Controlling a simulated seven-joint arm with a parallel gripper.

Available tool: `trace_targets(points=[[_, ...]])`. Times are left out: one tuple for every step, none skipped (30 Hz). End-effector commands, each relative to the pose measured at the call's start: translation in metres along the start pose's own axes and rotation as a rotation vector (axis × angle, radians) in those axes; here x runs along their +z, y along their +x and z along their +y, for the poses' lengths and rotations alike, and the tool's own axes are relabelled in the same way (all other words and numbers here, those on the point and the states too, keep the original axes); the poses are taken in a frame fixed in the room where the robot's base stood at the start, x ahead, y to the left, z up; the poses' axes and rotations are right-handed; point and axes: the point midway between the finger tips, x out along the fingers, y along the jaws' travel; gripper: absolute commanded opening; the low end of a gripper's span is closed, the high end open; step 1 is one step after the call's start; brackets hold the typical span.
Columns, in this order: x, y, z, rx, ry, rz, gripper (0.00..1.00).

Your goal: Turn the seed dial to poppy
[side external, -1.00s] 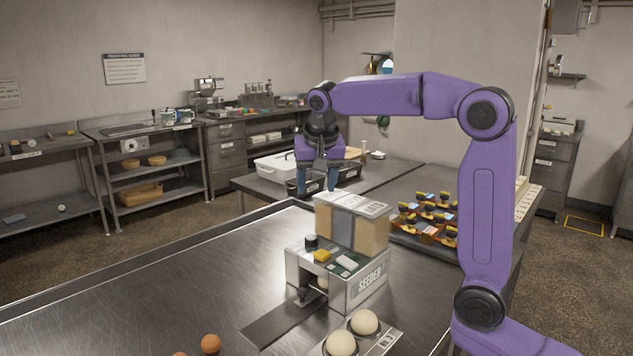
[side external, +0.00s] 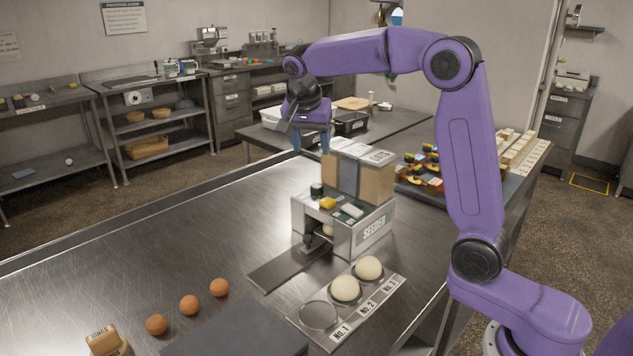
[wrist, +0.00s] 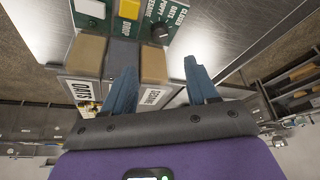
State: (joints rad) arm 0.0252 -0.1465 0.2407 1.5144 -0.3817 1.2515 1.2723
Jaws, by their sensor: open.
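The seeder (side external: 340,238) is a grey box on the steel counter with hoppers on top. Its seed dial (side external: 317,190) is a small dark knob at the top left corner. In the wrist view the dial (wrist: 160,31) is a black knob on a green panel, beside the words closed, oats, poppy and sesame. I cannot tell which word its pointer meets. My gripper (side external: 310,146) is open and empty, above and behind the dial, not touching it. In the wrist view my gripper's (wrist: 160,68) blue fingers are spread, with the dial beyond their tips.
A yellow button (wrist: 129,9) and a white button (wrist: 90,8) sit beside the dial. The hoppers (side external: 372,180) rise close to my fingers. Dough balls (side external: 345,288) sit on a numbered plate in front.

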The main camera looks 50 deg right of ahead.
Motion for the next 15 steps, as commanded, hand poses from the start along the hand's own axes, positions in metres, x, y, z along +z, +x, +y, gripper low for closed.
trace_targets(points=[[0.0, 0.012, 0.001, 0.006, -0.001, -0.002, 0.58], [0.0, 0.017, 0.001, 0.005, -0.001, -0.002, 0.58], [0.0, 0.025, 0.001, 0.004, -0.001, -0.003, 0.58], [0.0, 0.03, 0.001, 0.005, -0.001, -0.003, 0.58], [0.0, 0.036, 0.001, 0.004, 0.0, -0.002, 0.58], [0.0, 0.044, 0.001, 0.005, -0.001, -0.003, 0.58], [0.0, 0.049, 0.001, 0.004, -0.001, -0.002, 0.58], [0.0, 0.054, 0.001, 0.004, -0.002, -0.002, 0.58], [0.0, 0.062, 0.001, 0.005, -0.003, -0.002, 0.58], [0.0, 0.068, 0.001, 0.004, -0.003, -0.002, 0.58], [0.0, 0.073, 0.001, 0.004, -0.002, -0.002, 0.58], [0.0, 0.081, 0.001, 0.004, -0.001, -0.003, 0.58], [0.001, 0.087, 0.001, 0.004, -0.002, -0.003, 0.58], [0.0, 0.092, 0.001, 0.003, -0.002, -0.002, 0.58], [0.0, 0.098, 0.001, 0.003, -0.002, -0.002, 0.58]])
